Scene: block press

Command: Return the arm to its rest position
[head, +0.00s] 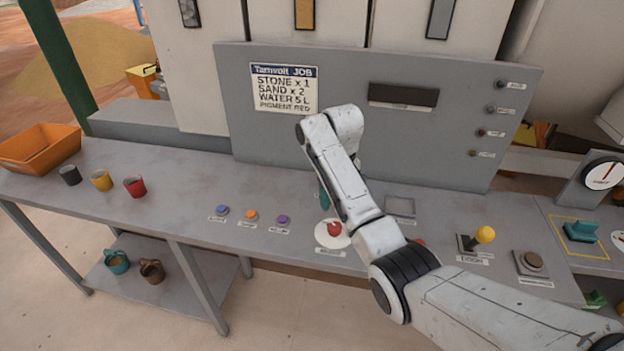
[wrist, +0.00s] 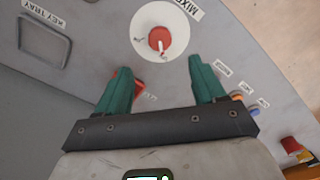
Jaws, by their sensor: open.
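My white arm reaches in from the lower right in the head view, over the bench. My gripper (wrist: 163,92) shows in the wrist view with its two green fingers spread apart and nothing between them. A bit of a green finger (head: 324,199) shows in the head view beside the arm, above the red mixer knob (head: 333,229). The knob sits on a white disc and also shows in the wrist view (wrist: 160,40), ahead of the fingertips and apart from them. Much of the gripper is hidden behind the arm in the head view.
Blue (head: 222,211), orange (head: 251,215) and purple (head: 283,220) buttons lie left of the knob. A yellow-topped lever (head: 485,235) stands to the right. Black, yellow and red cups and an orange bin (head: 40,148) stand at the left. A grey panel (head: 300,140) rises behind.

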